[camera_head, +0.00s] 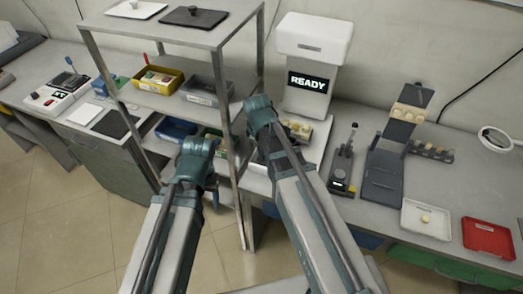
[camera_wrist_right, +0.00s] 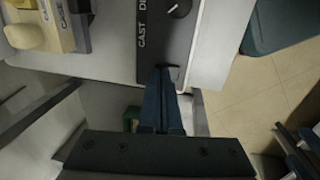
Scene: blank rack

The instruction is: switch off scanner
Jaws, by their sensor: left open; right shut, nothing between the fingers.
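A tall white machine (camera_head: 313,40) with a lit READY display (camera_head: 307,82) stands at the back middle; it appears to be the scanner. In the right wrist view, a dark panel (camera_wrist_right: 152,45) shows a knob (camera_wrist_right: 180,8) and partly cut-off lettering starting with CAST. My right gripper (camera_wrist_right: 168,70) is shut and empty, its tips at the panel's lower end. I cannot tell whether they touch it. My right arm hides this gripper in the head view. Two dark prongs at the lower right of the right wrist view look like my left gripper (camera_wrist_right: 297,142), apart and empty.
A metal rack (camera_head: 222,90) with a yellow bin (camera_head: 172,82) and a grey bin (camera_head: 200,90) stands left of the machine. A black device (camera_head: 343,165), a white tray (camera_head: 425,228) and a red tray (camera_head: 487,243) sit to the right. Floor lies in front.

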